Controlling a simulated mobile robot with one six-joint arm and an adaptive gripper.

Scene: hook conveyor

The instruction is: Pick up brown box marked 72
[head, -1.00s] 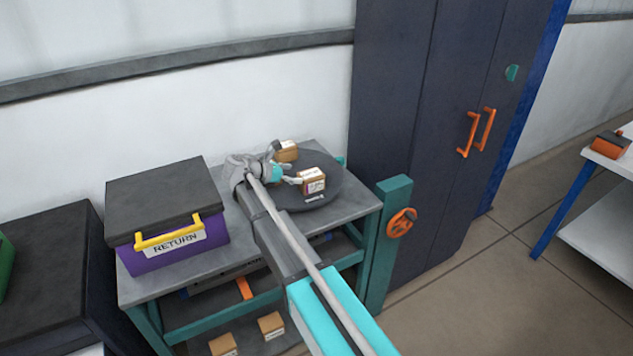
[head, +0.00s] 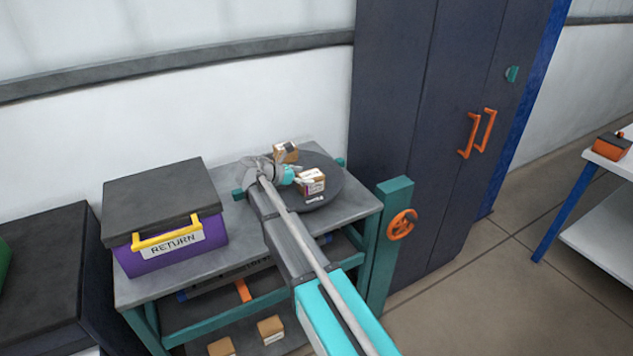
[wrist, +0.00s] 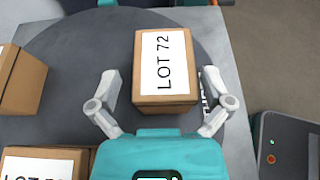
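The brown box marked LOT 72 (wrist: 165,62) stands on the dark round turntable (wrist: 80,35) in the wrist view. In the head view it is the nearer brown box (head: 312,182). My gripper (wrist: 160,88) is open, with one finger on each side of the box's near part. Gaps show between both fingers and the box sides, and nothing is held. In the head view my gripper (head: 293,177) is just left of the box, at about its height. The lower faces of the box are mostly hidden from the wrist camera.
Another brown box (wrist: 20,80) stands left of the marked box, and a further LOT box (wrist: 45,162) is at lower left, its number cut off. A purple RETURN bin (head: 170,248) stands on the grey table's left. A dark cabinet (head: 420,120) rises behind right.

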